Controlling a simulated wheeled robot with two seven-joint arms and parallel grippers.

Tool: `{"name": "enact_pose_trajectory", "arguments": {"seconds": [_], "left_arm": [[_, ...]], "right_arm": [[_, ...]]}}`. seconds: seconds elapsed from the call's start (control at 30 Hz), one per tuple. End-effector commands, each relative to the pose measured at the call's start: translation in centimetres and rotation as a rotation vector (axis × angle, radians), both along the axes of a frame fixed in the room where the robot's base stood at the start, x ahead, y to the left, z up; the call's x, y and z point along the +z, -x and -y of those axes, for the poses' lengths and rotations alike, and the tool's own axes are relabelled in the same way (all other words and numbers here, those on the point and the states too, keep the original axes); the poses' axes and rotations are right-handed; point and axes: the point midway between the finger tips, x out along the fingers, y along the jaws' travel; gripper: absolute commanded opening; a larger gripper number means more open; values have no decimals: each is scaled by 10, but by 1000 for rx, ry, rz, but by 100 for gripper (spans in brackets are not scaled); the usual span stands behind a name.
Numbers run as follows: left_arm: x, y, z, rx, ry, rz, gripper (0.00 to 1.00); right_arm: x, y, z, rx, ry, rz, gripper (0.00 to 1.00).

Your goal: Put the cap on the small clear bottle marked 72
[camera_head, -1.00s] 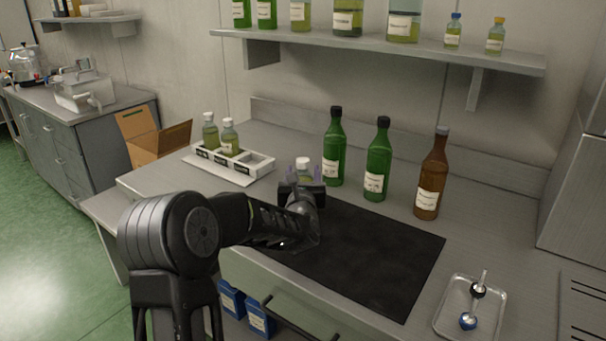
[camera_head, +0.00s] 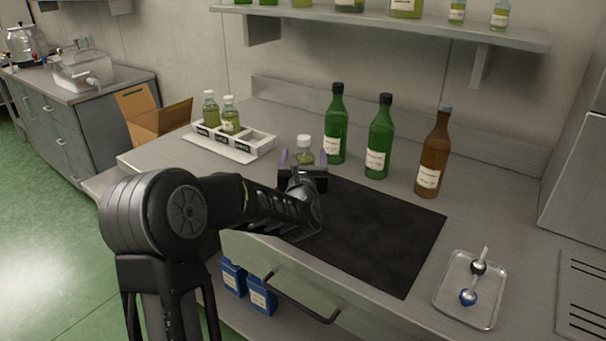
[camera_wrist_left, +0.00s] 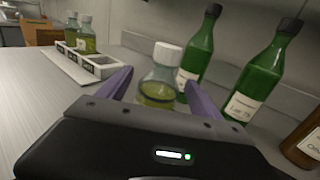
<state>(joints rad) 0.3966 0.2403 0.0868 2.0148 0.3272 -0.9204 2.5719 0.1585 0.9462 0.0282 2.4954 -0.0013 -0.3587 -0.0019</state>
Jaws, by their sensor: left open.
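A small clear bottle (camera_head: 305,157) with yellow-green liquid and a white cap (camera_head: 304,141) on top stands upright at the back left of the dark mat. Its number cannot be read. In the left wrist view the bottle (camera_wrist_left: 157,92) and its white cap (camera_wrist_left: 168,53) show ahead. My left gripper (camera_head: 303,160) is open, with its purple fingers on either side of the bottle. In the left wrist view the fingers (camera_wrist_left: 158,84) show gaps to the bottle. Its lower part is hidden by the gripper. My right gripper is not in view.
Green bottles (camera_head: 337,125) (camera_head: 379,138) and a brown bottle (camera_head: 433,155) stand behind the mat (camera_head: 375,235). A white rack (camera_head: 262,141) holds two similar capped bottles at left. A metal tray (camera_head: 455,311) with two small tools lies at right. The mat's middle is clear.

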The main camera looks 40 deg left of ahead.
Motion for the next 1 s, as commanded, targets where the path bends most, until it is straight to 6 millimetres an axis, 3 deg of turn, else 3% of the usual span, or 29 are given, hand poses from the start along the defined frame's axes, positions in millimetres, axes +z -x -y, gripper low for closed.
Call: {"name": "enact_pose_trajectory", "arguments": {"seconds": [0.2,0.43,1.0], "left_arm": [[-1,37,27,-1,0,1,75],[-1,66,46,0,1,1,75],[0,72,50,0,0,0,75]], "right_arm": [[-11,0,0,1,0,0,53],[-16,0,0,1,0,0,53],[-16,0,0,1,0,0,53]]}}
